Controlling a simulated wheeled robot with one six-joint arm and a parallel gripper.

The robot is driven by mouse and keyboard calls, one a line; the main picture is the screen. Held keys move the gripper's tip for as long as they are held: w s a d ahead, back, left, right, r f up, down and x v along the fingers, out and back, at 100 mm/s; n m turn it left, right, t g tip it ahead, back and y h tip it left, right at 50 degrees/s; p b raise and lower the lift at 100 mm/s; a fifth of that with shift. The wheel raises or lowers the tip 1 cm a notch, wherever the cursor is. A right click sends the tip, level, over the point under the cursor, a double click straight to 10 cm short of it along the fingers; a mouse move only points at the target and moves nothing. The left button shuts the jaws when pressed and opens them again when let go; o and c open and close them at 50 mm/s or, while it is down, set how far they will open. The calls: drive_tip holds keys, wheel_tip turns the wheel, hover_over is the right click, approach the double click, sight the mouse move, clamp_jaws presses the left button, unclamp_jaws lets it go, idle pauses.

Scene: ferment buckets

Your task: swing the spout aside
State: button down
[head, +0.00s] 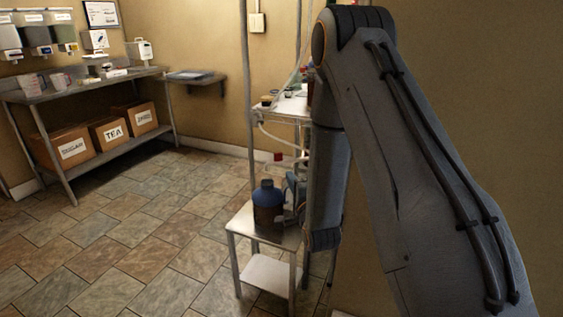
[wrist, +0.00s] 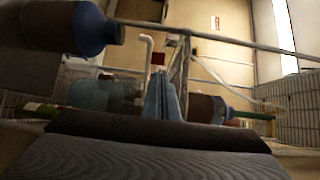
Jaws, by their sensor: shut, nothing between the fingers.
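A white bent pipe, which looks like the spout (wrist: 148,48), rises just beyond my fingers in the wrist view, with a red piece (wrist: 157,58) beside it. In the head view a white curved tube (head: 266,132) comes off the rack, above a red piece (head: 278,157). My gripper (wrist: 162,98) has its blue-grey fingers together with nothing between them. In the head view my gripper (head: 293,190) is partly hidden by my arm, beside a dark bottle with a blue top (head: 268,212). I cannot tell whether the fingers touch the spout.
The dark bottle stands on a small metal table (head: 243,222). In the wrist view a dark-and-blue bottle (wrist: 80,27), a clear bluish container (wrist: 105,95) and a brown-and-blue bottle (wrist: 205,108) crowd around my fingers. A bench (head: 90,88) with labelled boxes is far left; the tiled floor between is clear.

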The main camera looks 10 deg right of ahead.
sight(279, 156)
drive_tip(key=w, duration=0.8)
drive_tip(key=w+p, duration=0.1)
drive_tip(key=w, duration=0.3)
drive_tip(key=shift+w+a, duration=0.25)
drive_tip(key=shift+w, duration=0.15)
